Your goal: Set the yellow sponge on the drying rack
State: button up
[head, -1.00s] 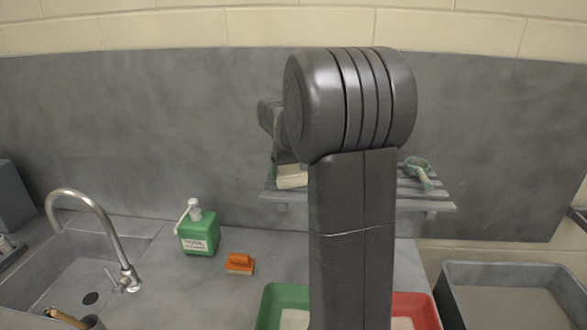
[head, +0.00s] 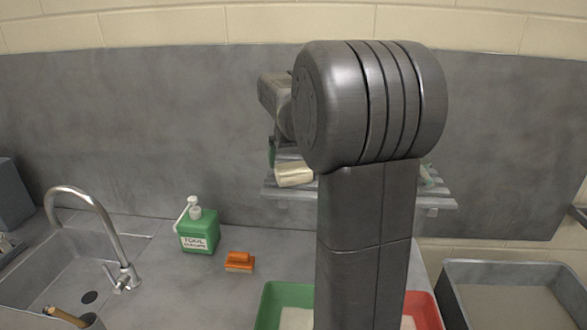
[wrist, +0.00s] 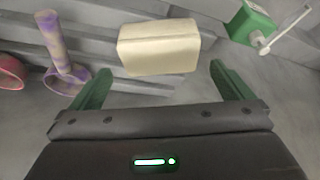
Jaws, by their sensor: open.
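The pale yellow sponge (head: 294,174) sits at the left end of the slatted drying rack (head: 285,193) in the head view. In the wrist view the sponge (wrist: 158,47) lies over the grey slats, just beyond my fingertips. My gripper (wrist: 160,72) is open, its two green fingers apart and not touching the sponge. In the head view my arm hides most of the gripper and the middle of the rack.
A green soap bottle (head: 199,232) and an orange brush (head: 239,262) stand on the counter by the sink (head: 60,275). Green (head: 270,308) and red (head: 428,310) tubs are in front. A purple-tan handled tool (wrist: 62,50) lies left in the wrist view.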

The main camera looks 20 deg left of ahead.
aim_at(293, 167)
jog(key=v, duration=0.7)
jog(key=shift+b, duration=0.45)
jog(key=p+x, duration=0.2)
jog(key=x, duration=1)
jog(key=shift+f+p, duration=0.2)
jog(key=shift+p, duration=0.15)
jog(key=shift+r+b, duration=0.4)
jog(key=shift+r, duration=1.35)
